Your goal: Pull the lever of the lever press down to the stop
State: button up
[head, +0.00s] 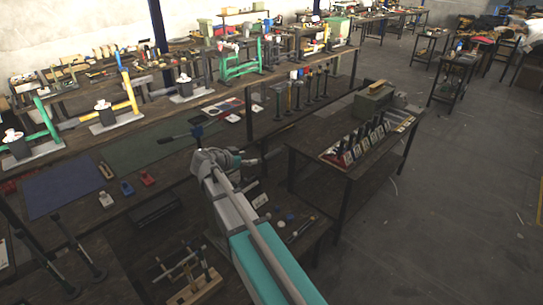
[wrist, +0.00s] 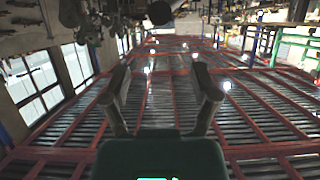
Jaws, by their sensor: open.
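Presses with coloured frames and black bodies stand on the long bench in the head view: a green one (head: 47,121) at the left edge, a yellow one (head: 127,92) beside it and a larger green one (head: 241,66) farther back. I cannot tell which is the lever press of the task. A black bar with a blue part (head: 197,132) shows just beyond the end of my arm; I cannot tell what it belongs to. In the wrist view my gripper (wrist: 161,75) is open and empty, its two fingers apart. It points up toward the roof, with no lever between the fingers.
A blue mat (head: 63,190) and small red blocks (head: 147,178) lie on the near bench. A dark side table (head: 345,180) with a rack of tools stands right of my arm. The grey floor (head: 470,190) at right is open. Red roof beams (wrist: 185,90) fill the wrist view.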

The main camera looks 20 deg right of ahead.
aim_at(267, 156)
jog(key=b+x, duration=0.5)
jog(key=x, duration=0.8)
jog(key=shift+w+d+f, duration=0.15)
jog(key=shift+d+f, duration=0.05)
jog(key=shift+d, duration=0.1)
jog(key=shift+c, duration=0.3)
grip_shut()
jog(key=shift+a, duration=0.15)
